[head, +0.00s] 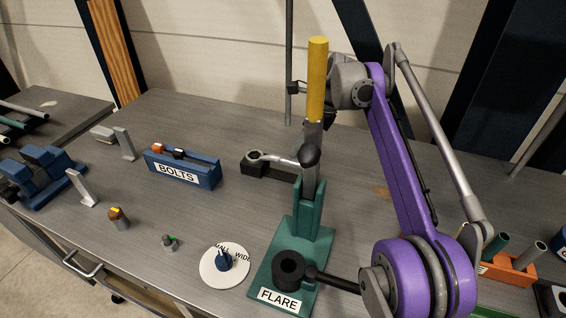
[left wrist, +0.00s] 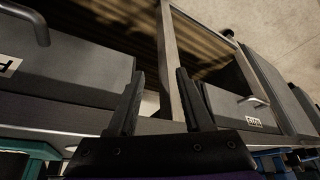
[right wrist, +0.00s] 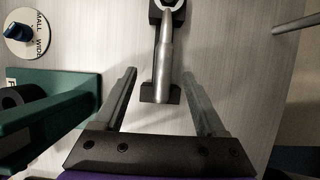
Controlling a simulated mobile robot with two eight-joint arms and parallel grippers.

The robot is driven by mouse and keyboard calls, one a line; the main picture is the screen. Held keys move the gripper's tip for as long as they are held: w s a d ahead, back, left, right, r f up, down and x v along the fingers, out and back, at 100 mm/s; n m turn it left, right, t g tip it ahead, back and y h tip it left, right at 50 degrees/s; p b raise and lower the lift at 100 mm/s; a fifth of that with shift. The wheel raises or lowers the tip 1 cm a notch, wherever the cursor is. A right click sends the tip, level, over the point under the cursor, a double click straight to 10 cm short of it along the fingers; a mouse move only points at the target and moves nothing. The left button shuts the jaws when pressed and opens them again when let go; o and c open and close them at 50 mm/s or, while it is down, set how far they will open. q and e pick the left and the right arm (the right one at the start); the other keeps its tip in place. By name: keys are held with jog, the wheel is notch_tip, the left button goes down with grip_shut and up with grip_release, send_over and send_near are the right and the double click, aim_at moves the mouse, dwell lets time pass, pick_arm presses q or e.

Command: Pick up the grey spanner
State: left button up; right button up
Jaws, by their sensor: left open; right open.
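The grey spanner (head: 284,160) lies on a dark holder (head: 255,167) on the bench, behind the green flare stand; its right part is hidden by the stand's lever. In the right wrist view the spanner (right wrist: 164,55) runs up the picture, with its ring end at the top edge. My right gripper (right wrist: 158,75) is open and empty, with the spanner's handle showing between its fingers. In the head view the right gripper is partly hidden behind the yellow handle, above and apart from the bench. My left gripper (left wrist: 160,72) is open and empty, facing drawers.
The green flare stand (head: 268,268) with its upright yellow handle (head: 317,80) stands close in front of the spanner. A blue bolts tray (head: 183,170), a white dial (head: 224,265) and an orange rack (head: 515,268) are on the bench.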

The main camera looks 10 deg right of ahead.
aim_at(289, 158)
jog(key=x, duration=0.2)
jog(key=b+x, duration=0.1)
jog(key=x, duration=0.5)
jog(key=shift+w+d+f, duration=0.1)
jog(key=shift+w+f, duration=0.05)
jog(key=shift+w, duration=0.2)
grip_shut()
dwell(1.0)
